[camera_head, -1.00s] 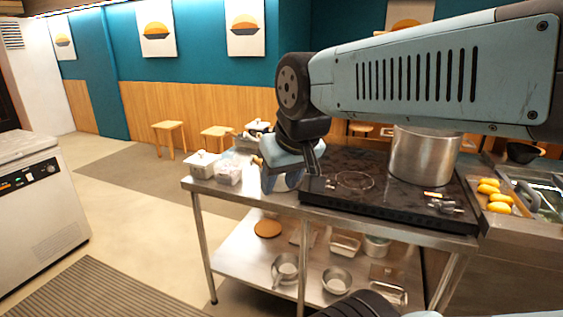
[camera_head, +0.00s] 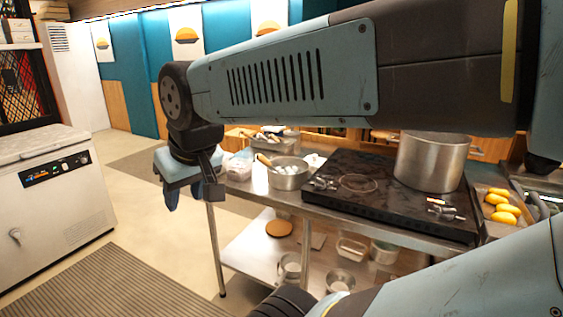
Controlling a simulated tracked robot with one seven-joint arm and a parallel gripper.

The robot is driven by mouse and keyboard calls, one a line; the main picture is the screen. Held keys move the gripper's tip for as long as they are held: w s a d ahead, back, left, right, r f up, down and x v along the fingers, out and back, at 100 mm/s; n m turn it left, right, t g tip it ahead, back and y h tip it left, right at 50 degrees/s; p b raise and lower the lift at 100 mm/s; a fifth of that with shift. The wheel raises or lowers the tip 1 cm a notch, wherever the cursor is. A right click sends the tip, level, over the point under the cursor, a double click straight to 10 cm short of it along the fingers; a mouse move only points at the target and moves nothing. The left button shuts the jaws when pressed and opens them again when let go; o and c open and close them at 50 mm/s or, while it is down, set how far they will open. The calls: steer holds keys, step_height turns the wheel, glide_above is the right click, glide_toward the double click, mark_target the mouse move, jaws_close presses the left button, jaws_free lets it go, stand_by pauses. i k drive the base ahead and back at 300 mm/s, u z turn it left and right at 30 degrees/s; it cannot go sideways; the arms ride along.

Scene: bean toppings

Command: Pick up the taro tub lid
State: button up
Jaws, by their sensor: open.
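My gripper (camera_head: 191,193) hangs at the left end of my blue arm, pointing down. It is open, and I see nothing between its fingers. It is in front of and above the left end of the steel table (camera_head: 222,190). A pale tub (camera_head: 238,165) shows partly just right of the gripper, on the table's left end. I cannot tell whether it is the taro tub. No lid is clearly visible, as the gripper and wrist cover that corner.
A steel pan (camera_head: 288,175) with pale contents stands near the tubs. A black cooktop (camera_head: 345,195) carries a large steel pot (camera_head: 433,163). Yellow pieces (camera_head: 506,208) lie at the right. A white chest unit (camera_head: 55,190) stands at the left, with open floor between.

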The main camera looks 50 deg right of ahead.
mark_target(315, 162)
steer(key=u, duration=0.1)
steer(key=i, duration=1.75)
steer(key=z, duration=2.6)
steer(key=k, duration=0.35)
steer(key=z, duration=0.4)
steer(key=i, duration=0.8)
steer(key=u, duration=0.35)
